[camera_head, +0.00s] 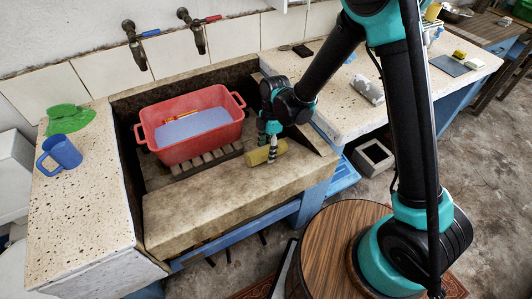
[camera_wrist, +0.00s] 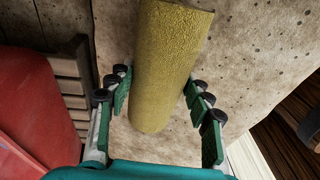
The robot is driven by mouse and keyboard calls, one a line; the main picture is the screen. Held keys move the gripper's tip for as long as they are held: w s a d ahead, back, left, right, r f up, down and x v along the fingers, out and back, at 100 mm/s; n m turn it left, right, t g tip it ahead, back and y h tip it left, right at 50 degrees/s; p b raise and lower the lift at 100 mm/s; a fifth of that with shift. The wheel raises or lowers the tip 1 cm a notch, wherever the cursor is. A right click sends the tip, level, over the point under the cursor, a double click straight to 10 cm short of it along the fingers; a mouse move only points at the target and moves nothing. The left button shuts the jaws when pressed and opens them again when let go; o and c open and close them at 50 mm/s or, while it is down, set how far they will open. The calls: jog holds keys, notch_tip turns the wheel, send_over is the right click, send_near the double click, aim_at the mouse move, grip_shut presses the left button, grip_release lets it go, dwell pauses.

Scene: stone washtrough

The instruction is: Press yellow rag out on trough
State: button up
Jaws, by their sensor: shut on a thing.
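The yellow rag (camera_head: 257,156) is a rolled, cylinder-like bundle at the front ledge of the stone trough (camera_head: 210,205). In the wrist view the yellow rag (camera_wrist: 168,60) runs lengthwise between the two fingers, above the speckled stone (camera_wrist: 240,50). My gripper (camera_head: 273,149) is shut on the rag; in the wrist view my gripper (camera_wrist: 160,100) has one finger on each side of it. Whether the rag touches the stone cannot be told.
A red tub (camera_head: 195,150) with bluish water stands in the trough on a wooden slatted rack (camera_head: 208,160). Two taps (camera_head: 135,45) are on the wall behind. A blue mug (camera_head: 62,150) and a green cloth (camera_head: 68,118) are on the left slab. The right counter (camera_head: 325,110) holds small items.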

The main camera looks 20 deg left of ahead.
dwell(0.4)
jog(key=shift+w+a+r, duration=0.3)
jog(key=shift+a+r, duration=0.05)
jog(key=shift+r, duration=0.75)
jog(key=shift+w+a+r, duration=0.3)
jog(key=shift+a+r, duration=0.1)
jog(key=shift+r, duration=0.65)
jog(key=shift+w+a+r, duration=0.3)
jog(key=shift+a+r, duration=0.05)
jog(key=shift+r, duration=0.75)
jog(key=shift+s+a, duration=0.1)
